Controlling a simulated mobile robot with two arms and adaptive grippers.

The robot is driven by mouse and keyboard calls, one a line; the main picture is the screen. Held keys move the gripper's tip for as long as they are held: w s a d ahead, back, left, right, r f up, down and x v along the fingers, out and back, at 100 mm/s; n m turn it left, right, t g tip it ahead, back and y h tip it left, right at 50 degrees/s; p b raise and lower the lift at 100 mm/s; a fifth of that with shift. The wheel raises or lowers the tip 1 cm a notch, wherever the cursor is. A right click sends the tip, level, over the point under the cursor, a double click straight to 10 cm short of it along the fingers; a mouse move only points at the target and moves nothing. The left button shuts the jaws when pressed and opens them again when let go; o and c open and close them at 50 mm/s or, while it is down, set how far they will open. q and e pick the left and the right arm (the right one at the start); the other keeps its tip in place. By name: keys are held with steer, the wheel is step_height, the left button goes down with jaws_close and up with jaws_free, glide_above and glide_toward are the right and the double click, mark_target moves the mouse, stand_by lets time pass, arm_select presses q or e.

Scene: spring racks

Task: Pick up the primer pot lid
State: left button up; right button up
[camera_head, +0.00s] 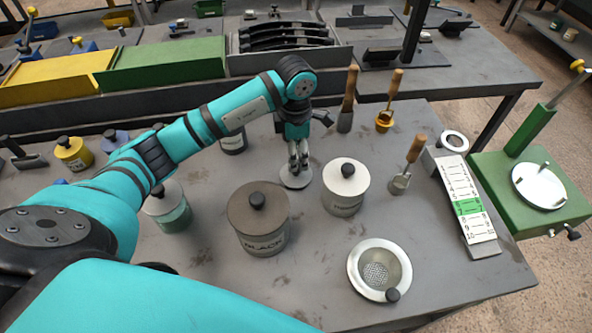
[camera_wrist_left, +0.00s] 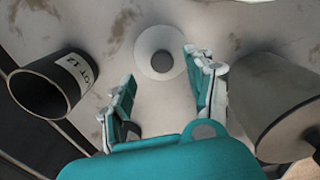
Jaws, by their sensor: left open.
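A pale grey round lid (camera_head: 297,182) with a small knob lies flat on the grey workbench. In the left wrist view the lid (camera_wrist_left: 146,64) shows whole, its knob near the middle. My left gripper (camera_head: 299,166) points down just above the lid. In the left wrist view its open, empty fingers (camera_wrist_left: 165,88) stand apart on the near side of the lid. I cannot tell whether they touch it. An open dark pot (camera_wrist_left: 58,88) marked "LOT 12" stands to the left in that view; my arm partly hides it in the head view (camera_head: 233,143). My right gripper does not show.
A lidded "BLACK" pot (camera_head: 261,239) and a white lidded pot (camera_head: 344,201) stand close to the gripper. A strainer (camera_head: 354,262), wooden-handled tools (camera_head: 346,112) and a numbered card (camera_head: 467,205) are right. Bare bench lies between them.

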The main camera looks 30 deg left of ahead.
arm_select(q)
steer(key=shift+s+f, duration=0.1)
steer(key=shift+f, duration=0.4)
step_height(320, 180, down, 4)
steer(key=shift+d+f+p, duration=0.1)
steer(key=shift+f+p, duration=0.1)
steer(key=shift+p, duration=0.95)
steer(key=shift+f, duration=0.2)
jaws_close()
